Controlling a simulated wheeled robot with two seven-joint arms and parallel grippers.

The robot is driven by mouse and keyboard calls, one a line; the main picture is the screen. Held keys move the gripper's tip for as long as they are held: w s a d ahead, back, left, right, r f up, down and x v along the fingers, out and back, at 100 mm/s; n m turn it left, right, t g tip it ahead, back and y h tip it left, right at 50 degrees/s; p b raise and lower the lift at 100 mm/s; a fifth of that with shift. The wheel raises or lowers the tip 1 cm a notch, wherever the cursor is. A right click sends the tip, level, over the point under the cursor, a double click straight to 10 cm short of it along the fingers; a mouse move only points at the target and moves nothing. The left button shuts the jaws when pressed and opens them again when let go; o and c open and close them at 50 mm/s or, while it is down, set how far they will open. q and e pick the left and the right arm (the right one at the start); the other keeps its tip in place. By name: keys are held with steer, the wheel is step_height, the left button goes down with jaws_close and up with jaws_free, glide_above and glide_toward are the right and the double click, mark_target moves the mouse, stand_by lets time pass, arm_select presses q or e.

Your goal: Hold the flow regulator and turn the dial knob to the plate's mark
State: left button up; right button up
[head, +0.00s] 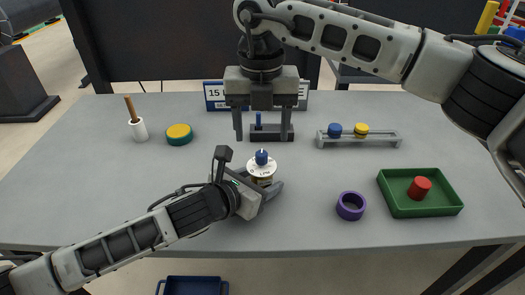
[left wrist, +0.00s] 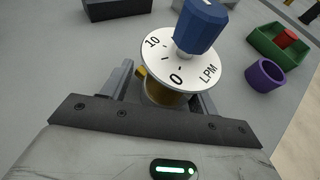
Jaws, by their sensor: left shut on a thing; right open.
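The flow regulator (head: 262,172) stands upright on the table, with a white dial marked 0, 10 and LPM in the left wrist view (left wrist: 182,72). Its blue dial knob (head: 262,157) is on top and shows large in the left wrist view (left wrist: 203,25). My left gripper (head: 264,187) is shut around the regulator's brass-coloured body below the dial. My right gripper (head: 262,132) is open and empty, pointing down above and behind the knob, apart from it. A blue plate (head: 214,95) reading 15 stands behind, partly hidden by my right gripper; I cannot read the rest.
A dark block with a blue peg (head: 258,118) stands behind the right gripper's fingers. A grey rack (head: 345,141) holds blue and yellow knobs. A green tray (head: 448,209) with a red cylinder and a purple ring (head: 351,206) are right; a yellow-green disc (head: 179,135) and white cup (head: 139,130) left.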

mark_target(261, 154)
step_height(261, 154, down, 8)
steer(key=shift+r, duration=0.25)
steer(key=c, duration=0.4)
steer(key=n, duration=0.4)
steer(key=shift+n, duration=0.3)
steer(key=n, duration=1)
steer(key=shift+s, duration=0.1)
steer(key=shift+c, duration=0.2)
steer(key=n, duration=0.4)
